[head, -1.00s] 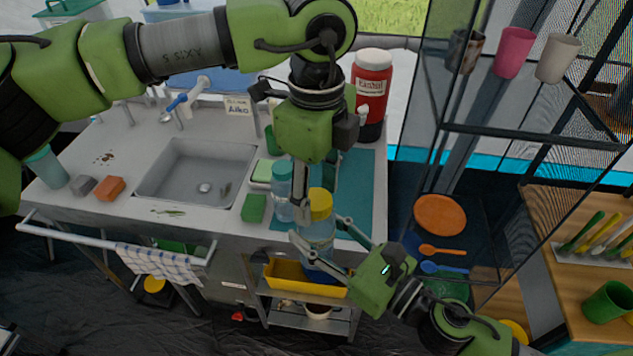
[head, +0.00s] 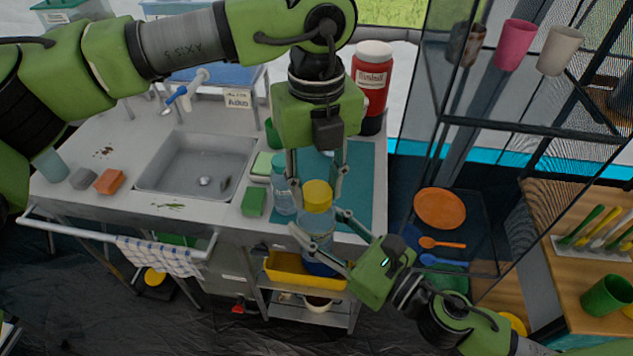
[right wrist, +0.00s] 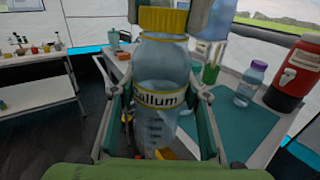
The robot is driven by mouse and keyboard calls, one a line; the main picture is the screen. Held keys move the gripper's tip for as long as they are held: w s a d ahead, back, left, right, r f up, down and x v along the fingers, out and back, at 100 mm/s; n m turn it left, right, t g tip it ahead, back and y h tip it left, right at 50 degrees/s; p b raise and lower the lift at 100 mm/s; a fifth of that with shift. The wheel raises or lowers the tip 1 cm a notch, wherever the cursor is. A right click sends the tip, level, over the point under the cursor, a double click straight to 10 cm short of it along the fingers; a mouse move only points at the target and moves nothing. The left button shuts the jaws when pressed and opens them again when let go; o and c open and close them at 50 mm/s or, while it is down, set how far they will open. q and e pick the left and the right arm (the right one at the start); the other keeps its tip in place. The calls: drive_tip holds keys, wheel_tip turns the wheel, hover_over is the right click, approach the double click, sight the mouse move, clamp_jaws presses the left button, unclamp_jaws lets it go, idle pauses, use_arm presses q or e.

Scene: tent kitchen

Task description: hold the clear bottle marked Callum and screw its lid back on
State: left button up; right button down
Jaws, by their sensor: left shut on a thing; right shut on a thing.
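The clear bottle marked Callum (head: 318,226) is upright, held in front of the counter's edge. It also shows in the right wrist view (right wrist: 158,114) with a yellow band reading "allum". My right gripper (head: 320,238) is shut on the bottle's body, one finger on each side. The yellow lid (head: 318,194) sits at the bottle's top, and in the right wrist view the lid (right wrist: 163,20) covers the mouth. Whether its thread is engaged cannot be told. My left gripper (head: 314,188) comes down from above, shut on the lid with a finger at each side.
A second clear bottle (head: 283,192) stands close left, on the teal mat (head: 360,185). A green sponge (head: 254,202) and a sink (head: 195,165) lie further left. A red dispenser (head: 371,80) stands behind. A black shelf rack (head: 530,133) is at the right.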

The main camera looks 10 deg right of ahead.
use_arm(q)
drive_tip(key=m, duration=0.3)
drive_tip(key=shift+m, duration=0.3)
drive_tip(key=m, duration=2)
drive_tip(key=shift+w, duration=0.1)
drive_tip(key=m, duration=0.3)
drive_tip(key=shift+m, duration=0.3)
drive_tip(key=m, duration=0.8)
drive_tip(key=shift+m, duration=0.4)
drive_tip(key=o, duration=1.3)
